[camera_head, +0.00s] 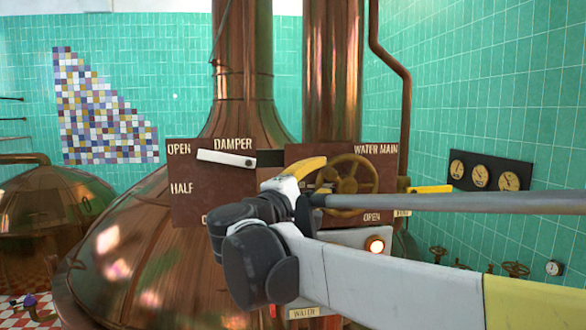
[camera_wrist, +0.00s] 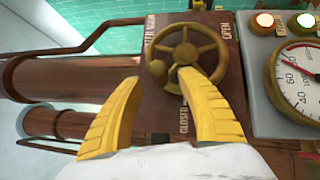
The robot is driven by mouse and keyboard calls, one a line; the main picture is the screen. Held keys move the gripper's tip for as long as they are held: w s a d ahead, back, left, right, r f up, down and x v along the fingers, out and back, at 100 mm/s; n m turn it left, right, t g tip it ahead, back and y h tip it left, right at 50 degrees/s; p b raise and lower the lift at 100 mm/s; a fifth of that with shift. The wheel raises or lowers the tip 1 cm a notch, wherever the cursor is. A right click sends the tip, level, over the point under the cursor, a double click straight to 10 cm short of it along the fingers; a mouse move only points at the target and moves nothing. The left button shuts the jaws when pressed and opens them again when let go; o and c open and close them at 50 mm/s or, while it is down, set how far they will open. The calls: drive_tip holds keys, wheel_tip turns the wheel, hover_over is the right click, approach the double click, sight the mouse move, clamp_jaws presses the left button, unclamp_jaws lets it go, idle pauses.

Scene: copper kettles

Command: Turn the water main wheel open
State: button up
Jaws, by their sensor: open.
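The water main wheel is a brass spoked handwheel (camera_head: 346,178) on a brown panel (camera_head: 300,165) marked WATER MAIN at the top and OPEN below. In the wrist view the wheel (camera_wrist: 187,50) has a round knob on its rim, near the fingertips. My gripper (camera_wrist: 163,80) has two yellow fingers spread apart, one on each side of the wheel's near part. No grip on the rim shows. In the head view my arm and gripper cover the wheel's lower left part. Whether the fingertips touch the wheel I cannot tell.
Beside the wheel, the wrist view shows a dial gauge (camera_wrist: 298,85) and a lit red lamp (camera_wrist: 306,20). A large copper kettle (camera_head: 130,260) stands behind and left. A copper pipe (camera_head: 405,100) runs down at right.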

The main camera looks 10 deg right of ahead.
sight(325, 176)
drive_tip(key=shift+p+x, duration=0.3)
drive_tip(key=shift+x, duration=1.65)
drive_tip(key=shift+s, duration=0.1)
clamp_jaws()
